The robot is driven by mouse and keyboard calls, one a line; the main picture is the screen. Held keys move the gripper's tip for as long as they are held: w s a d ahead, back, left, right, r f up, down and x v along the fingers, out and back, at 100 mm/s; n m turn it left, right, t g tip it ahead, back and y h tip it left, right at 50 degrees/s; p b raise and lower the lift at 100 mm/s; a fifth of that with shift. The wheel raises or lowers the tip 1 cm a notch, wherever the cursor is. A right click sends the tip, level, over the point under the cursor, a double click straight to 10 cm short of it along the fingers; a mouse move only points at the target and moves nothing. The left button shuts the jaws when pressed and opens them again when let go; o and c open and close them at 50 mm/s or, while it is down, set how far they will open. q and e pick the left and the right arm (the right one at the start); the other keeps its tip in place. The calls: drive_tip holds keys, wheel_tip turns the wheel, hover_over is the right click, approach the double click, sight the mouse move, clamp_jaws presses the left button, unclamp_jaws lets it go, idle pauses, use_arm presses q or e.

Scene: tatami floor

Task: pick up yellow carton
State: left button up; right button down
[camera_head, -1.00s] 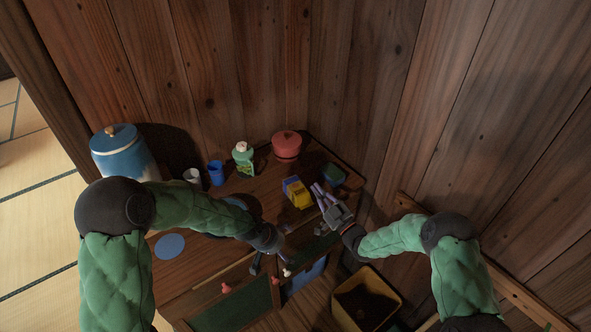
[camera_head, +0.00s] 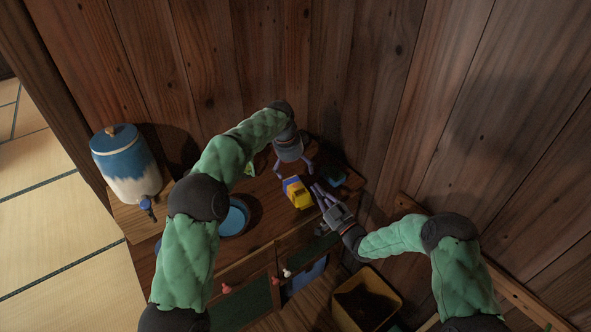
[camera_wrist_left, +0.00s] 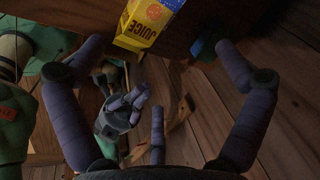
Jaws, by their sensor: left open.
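The yellow carton (camera_head: 300,197), with a blue part at its upper left, is on the wooden cabinet top. In the left wrist view the carton (camera_wrist_left: 146,27) shows the word JUICE at the top edge, beyond and between the spread fingers. My left gripper (camera_head: 293,173) is open and empty, just behind the carton near the wall, with its fingers apart. In the left wrist view my left gripper (camera_wrist_left: 160,55) has nothing between its fingers. My right gripper (camera_head: 319,192) is close to the right of the carton; whether it is open or shut is unclear.
A teal item (camera_head: 336,175) is right of the carton. A blue and white dispenser (camera_head: 128,165) stands at the left, and a blue round dish (camera_head: 236,217) is partly behind my left arm. An open bin (camera_head: 345,318) is below the cabinet's front. The wall is close behind.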

sight(295, 191)
use_arm(q)
wheel_tip(295, 191, down, 2)
drive_tip(key=m+g+y, duration=0.1)
drive_tip(key=m, duration=0.5)
drive_tip(key=m+g+y, duration=0.1)
drive_tip(key=m, duration=0.5)
drive_tip(key=shift+d+m, duration=0.1)
drive_tip(key=shift+m, duration=0.2)
drive_tip(key=shift+w, duration=0.1)
drive_tip(key=shift+f, duration=0.1)
drive_tip(key=shift+w+f, duration=0.1)
drive_tip(key=shift+f, duration=0.25)
wheel_tip(295, 191, down, 11)
